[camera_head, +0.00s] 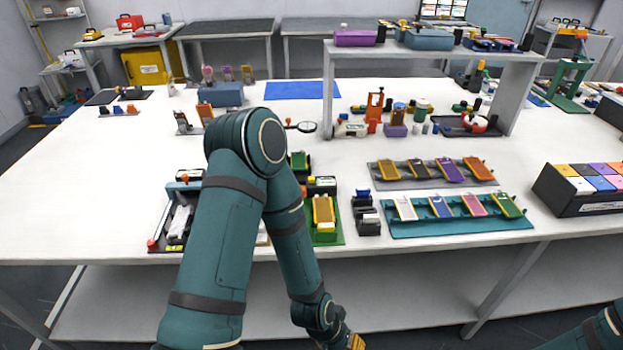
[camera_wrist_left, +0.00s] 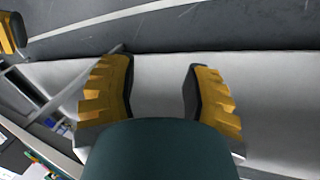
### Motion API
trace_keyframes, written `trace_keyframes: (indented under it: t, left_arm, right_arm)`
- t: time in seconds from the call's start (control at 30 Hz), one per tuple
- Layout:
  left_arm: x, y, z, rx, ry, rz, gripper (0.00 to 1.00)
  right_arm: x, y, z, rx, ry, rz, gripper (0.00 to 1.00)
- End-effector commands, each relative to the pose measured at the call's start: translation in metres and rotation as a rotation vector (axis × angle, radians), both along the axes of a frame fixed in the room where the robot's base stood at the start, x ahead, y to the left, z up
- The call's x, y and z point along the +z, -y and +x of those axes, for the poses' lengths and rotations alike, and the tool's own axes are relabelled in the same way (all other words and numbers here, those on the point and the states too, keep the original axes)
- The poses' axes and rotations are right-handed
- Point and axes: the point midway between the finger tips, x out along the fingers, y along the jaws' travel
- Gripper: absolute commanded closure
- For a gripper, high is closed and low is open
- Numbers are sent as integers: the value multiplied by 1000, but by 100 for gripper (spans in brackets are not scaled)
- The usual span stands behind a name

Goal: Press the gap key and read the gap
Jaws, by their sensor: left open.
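My left gripper (camera_head: 350,343) is at the bottom edge of the head view, low in front of the table. In the left wrist view its two yellow fingers (camera_wrist_left: 160,95) stand apart with nothing between them. A green fixture (camera_head: 335,238) holding a yellow-orange piece (camera_head: 323,212) stands beside my left forearm, which partly hides it. A small black device with a blue top (camera_head: 367,218) stands to its right. I cannot make out which thing bears the gap key, and no gap reading is legible. My right arm (camera_head: 600,332) shows only at the lower right corner.
A teal tray (camera_head: 450,228) and a grey tray (camera_head: 405,184) hold coloured pouch cells. A yellow finger-like piece (camera_wrist_left: 12,33) shows in the left wrist view.

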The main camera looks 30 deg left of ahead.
Motion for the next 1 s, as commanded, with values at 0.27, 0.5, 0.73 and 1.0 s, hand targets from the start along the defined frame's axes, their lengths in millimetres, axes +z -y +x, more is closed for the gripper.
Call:
trace_keyframes:
  t: [0.27,0.5,0.73,1.0]
  left_arm:
    - [0,0,0,0,0,0,66]
    - [0,0,0,0,0,0,100]
    - [0,0,0,0,0,0,100]
    - [0,0,0,0,0,0,100]
  right_arm:
    - [0,0,0,0,0,0,14]
    - [0,0,0,0,0,0,14]
    - [0,0,0,0,0,0,14]
    - [0,0,0,0,0,0,14]
